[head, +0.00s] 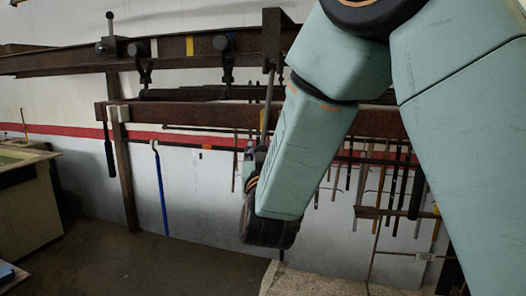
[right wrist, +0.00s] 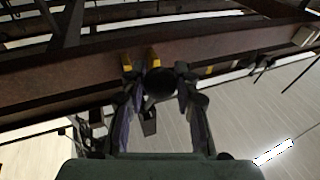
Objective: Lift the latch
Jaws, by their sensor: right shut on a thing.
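My right gripper (right wrist: 156,85) is shut on a dark round knob (right wrist: 160,80), which looks like the handle of the latch. The knob sits between the fingertips, in front of a rusty beam (right wrist: 60,75). In the head view my right forearm comes down from the upper right, and the right gripper (head: 250,158) shows only in part beside its lower end. A thin upright rod (head: 266,110) ends close to it. The rest of the latch is hidden. My left gripper is in neither view.
Rusty rails (head: 60,64) run across the wall, with dark clamps (head: 143,62) and a ball-topped lever (head: 110,20). A blue rod (head: 161,190) hangs below. Several tools (head: 396,175) hang at the right. A pale bench (head: 30,200) stands at the left. The floor (head: 150,265) between is clear.

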